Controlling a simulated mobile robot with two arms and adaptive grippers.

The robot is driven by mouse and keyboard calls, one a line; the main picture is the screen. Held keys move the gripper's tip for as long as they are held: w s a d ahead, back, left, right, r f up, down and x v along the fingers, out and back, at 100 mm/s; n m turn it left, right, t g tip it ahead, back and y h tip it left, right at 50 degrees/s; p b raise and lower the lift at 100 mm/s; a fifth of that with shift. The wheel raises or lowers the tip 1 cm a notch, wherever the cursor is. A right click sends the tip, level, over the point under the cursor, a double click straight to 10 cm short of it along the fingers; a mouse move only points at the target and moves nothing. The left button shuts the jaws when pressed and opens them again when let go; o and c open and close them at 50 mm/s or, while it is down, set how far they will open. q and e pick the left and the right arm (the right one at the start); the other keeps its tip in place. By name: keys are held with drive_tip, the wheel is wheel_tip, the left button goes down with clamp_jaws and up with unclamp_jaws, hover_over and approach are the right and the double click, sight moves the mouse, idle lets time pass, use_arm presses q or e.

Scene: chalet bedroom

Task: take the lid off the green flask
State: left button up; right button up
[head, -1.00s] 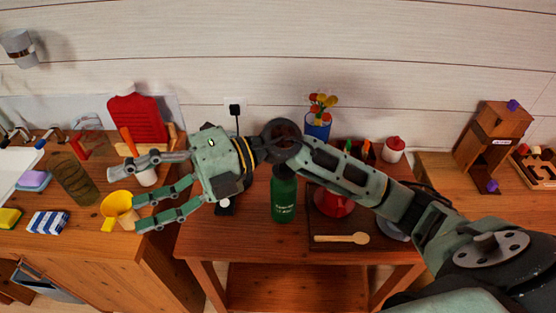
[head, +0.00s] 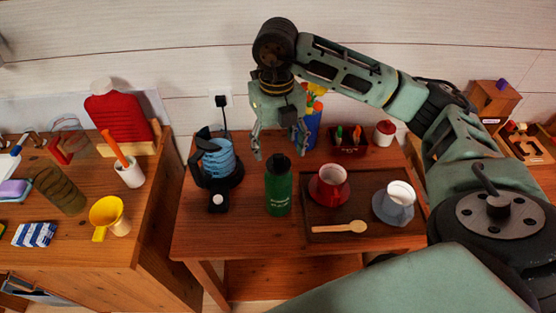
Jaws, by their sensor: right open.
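The green flask (head: 278,192) stands upright on the small wooden table (head: 230,240), left of the tray. Its dark lid (head: 279,163) sits on top of it. My right gripper (head: 278,148) points down just above and behind the lid, with its fingers spread apart and nothing between them. Whether a finger touches the lid cannot be told from this view. My left gripper is not in view.
A blue kettle (head: 217,160) stands close to the left. A blue vase (head: 311,130) with flowers stands behind. The table front is clear.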

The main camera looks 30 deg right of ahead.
sight(277, 155)
drive_tip(key=f, duration=0.1)
drive_tip(key=f+p, duration=0.1)
drive_tip(key=f, duration=0.1)
drive_tip(key=shift+s+a+f+p, duration=0.15)
drive_tip(key=shift+s+f+p, duration=0.1)
drive_tip(key=shift+f+p, duration=0.1)
drive_tip(key=shift+f, duration=0.5)
drive_tip(key=c, duration=1.1)
